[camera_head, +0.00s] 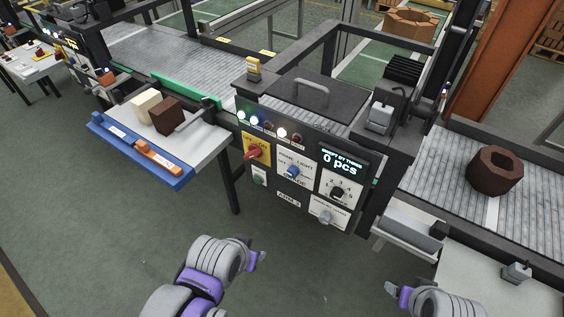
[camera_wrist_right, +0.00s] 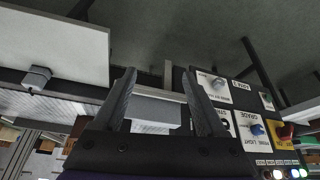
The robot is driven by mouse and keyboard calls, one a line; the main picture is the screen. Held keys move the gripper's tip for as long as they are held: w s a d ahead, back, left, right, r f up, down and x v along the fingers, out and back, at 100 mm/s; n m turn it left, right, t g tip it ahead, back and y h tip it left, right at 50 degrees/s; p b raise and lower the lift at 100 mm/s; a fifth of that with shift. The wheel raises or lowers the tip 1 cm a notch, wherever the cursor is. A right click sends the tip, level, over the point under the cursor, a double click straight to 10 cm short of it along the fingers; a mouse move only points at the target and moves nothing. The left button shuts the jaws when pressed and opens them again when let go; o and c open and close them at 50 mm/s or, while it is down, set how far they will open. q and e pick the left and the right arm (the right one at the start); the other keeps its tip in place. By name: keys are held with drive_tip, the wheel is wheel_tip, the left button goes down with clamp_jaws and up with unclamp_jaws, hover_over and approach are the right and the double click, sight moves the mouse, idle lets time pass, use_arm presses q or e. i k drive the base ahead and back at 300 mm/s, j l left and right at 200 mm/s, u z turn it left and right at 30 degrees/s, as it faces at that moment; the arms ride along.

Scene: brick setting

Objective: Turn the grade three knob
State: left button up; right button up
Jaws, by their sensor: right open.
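The control panel (camera_head: 304,177) shows in the middle of the head view. A blue knob (camera_head: 292,171) sits on its white plate marked with words such as LIGHT. In the right wrist view, upside down, the blue knob (camera_wrist_right: 257,129) is at the right beside the word GRADE. I cannot read its setting surely. My right gripper (camera_wrist_right: 160,76) is open and empty, apart from the panel; in the head view it is at the lower right, below the panel. My left gripper (camera_head: 260,256) is at the bottom, below and left of the panel; its fingers are too small to judge.
Beside the blue knob are a red-and-yellow switch (camera_head: 257,152), a black dial (camera_head: 339,193) and a grey knob (camera_head: 324,217). The display (camera_head: 340,165) reads 0 pcs. A side table (camera_head: 203,145) holds bricks and a blue tray. A grey ledge (camera_head: 409,232) projects right of the panel.

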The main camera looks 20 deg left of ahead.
sight(291, 172)
drive_tip(key=i+j, duration=0.2)
drive_tip(key=j, duration=0.2)
drive_tip(key=i+j, duration=0.2)
drive_tip(key=j, duration=0.2)
drive_tip(key=k+j+z, duration=0.25)
drive_tip(key=j+z, duration=0.2)
drive_tip(key=k+j, duration=0.05)
drive_tip(key=j, duration=0.05)
